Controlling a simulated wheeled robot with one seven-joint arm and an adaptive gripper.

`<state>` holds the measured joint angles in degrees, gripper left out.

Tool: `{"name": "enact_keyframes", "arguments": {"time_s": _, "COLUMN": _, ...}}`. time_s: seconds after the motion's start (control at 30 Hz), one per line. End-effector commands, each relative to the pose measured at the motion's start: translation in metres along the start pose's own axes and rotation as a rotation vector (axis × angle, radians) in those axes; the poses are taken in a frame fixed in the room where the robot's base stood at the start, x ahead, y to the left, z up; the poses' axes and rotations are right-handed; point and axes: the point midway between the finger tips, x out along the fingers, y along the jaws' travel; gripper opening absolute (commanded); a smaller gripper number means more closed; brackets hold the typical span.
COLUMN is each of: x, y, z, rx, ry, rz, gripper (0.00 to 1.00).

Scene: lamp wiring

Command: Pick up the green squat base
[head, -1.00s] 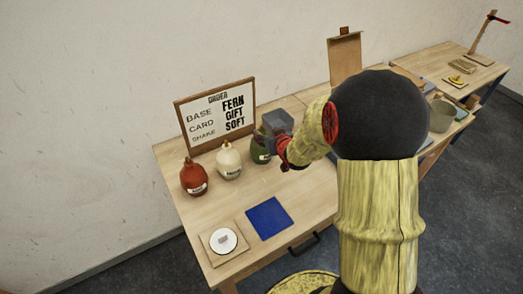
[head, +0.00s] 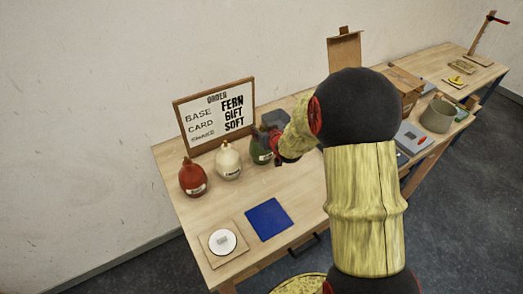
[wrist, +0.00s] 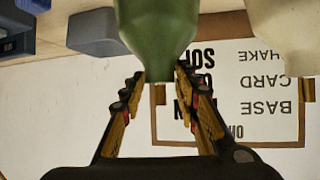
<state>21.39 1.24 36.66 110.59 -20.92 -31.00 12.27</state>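The green squat base (head: 259,153) stands on the table, to the right of the white base. In the head view, my gripper (head: 272,152) is at its right side and hides part of it. In the wrist view, which shows the scene upside down, the green base (wrist: 162,25) is at the top centre and its narrow neck points down between my two fingertips (wrist: 163,76). The fingertips are very close to both sides of the neck. I cannot tell whether they press on it.
A red base (head: 192,178) and a white base (head: 228,161) stand to the left. The order board (head: 215,116) is behind them. A grey block (head: 275,119) stands behind the green base. A blue mat (head: 268,219) and a white disc on a square plate (head: 222,243) lie in front.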

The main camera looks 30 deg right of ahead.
Motion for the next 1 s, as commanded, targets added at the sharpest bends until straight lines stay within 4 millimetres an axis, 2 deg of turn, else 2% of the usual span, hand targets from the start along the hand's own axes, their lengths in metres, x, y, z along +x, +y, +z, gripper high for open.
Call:
{"name": "enact_keyframes", "arguments": {"time_s": 0.5, "x": -0.0001, "y": 0.0003, "z": 0.0009, "rx": 0.000, "ry": -0.002, "rz": 0.001, "gripper": 0.00}}
{"name": "enact_keyframes", "arguments": {"time_s": 1.0, "x": 0.0000, "y": 0.0004, "z": 0.0020, "rx": -0.001, "ry": -0.004, "rz": 0.001, "gripper": 0.00}}
